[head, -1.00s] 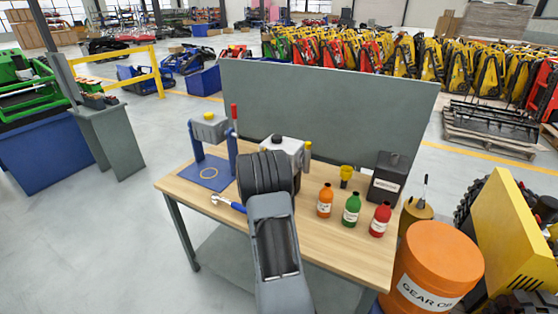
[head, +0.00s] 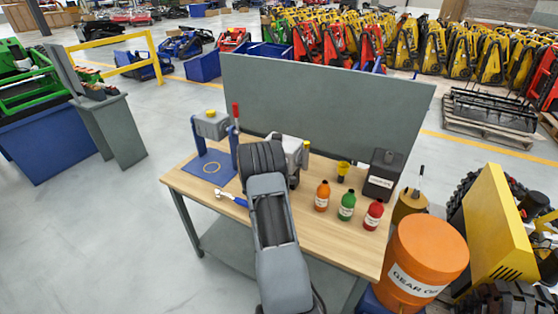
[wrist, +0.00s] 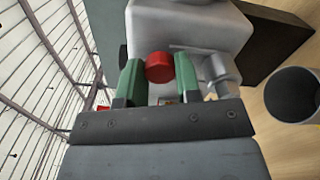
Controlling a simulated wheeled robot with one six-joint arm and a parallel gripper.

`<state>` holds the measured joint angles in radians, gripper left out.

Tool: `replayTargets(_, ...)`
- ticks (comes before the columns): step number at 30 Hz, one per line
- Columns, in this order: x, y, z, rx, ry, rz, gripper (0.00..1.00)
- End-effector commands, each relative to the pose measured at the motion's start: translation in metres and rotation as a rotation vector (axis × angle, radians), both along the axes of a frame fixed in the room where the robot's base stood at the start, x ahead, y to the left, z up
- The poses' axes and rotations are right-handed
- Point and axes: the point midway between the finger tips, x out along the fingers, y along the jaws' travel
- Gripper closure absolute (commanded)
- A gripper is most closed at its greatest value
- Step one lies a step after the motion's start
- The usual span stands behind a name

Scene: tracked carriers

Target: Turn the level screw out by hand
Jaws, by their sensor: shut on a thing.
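The level screw is a round red piece (wrist: 159,67) on the face of a pale grey housing (wrist: 205,30) in the wrist view. My gripper (wrist: 158,76) has one green finger on each side of the screw and is shut on it. The screw's shank and thread are hidden, so I cannot tell how far out it stands. In the head view the housing (head: 291,146) stands on the workbench (head: 325,233), partly behind my arm. My gripper and the screw are hidden there.
An orange bottle (head: 322,196), a green bottle (head: 347,206) and a red bottle (head: 373,214) stand to the right on the bench. A grey panel (head: 325,100) rises behind.

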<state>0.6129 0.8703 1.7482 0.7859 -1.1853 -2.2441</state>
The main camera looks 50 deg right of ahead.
Motion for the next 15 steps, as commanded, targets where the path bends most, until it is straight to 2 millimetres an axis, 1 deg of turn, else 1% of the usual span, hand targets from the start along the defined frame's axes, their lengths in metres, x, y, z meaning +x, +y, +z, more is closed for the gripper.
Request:
replayTargets(1, -0.0008, -0.0002, 0.0060, -0.018, 0.088, -0.001, 0.86)
replayTargets(7, -0.0010, -0.0002, 0.0038, -0.102, 0.429, -0.002, 0.86)
replayTargets(9, -0.0008, -0.0003, 0.0002, -0.125, 0.514, -0.003, 0.86)
replayTargets(12, -0.0007, -0.0005, 0.0001, -0.146, 0.599, -0.003, 0.86)
replayTargets(15, -0.0008, -0.0005, 0.0000, -0.156, 0.641, -0.003, 0.86)
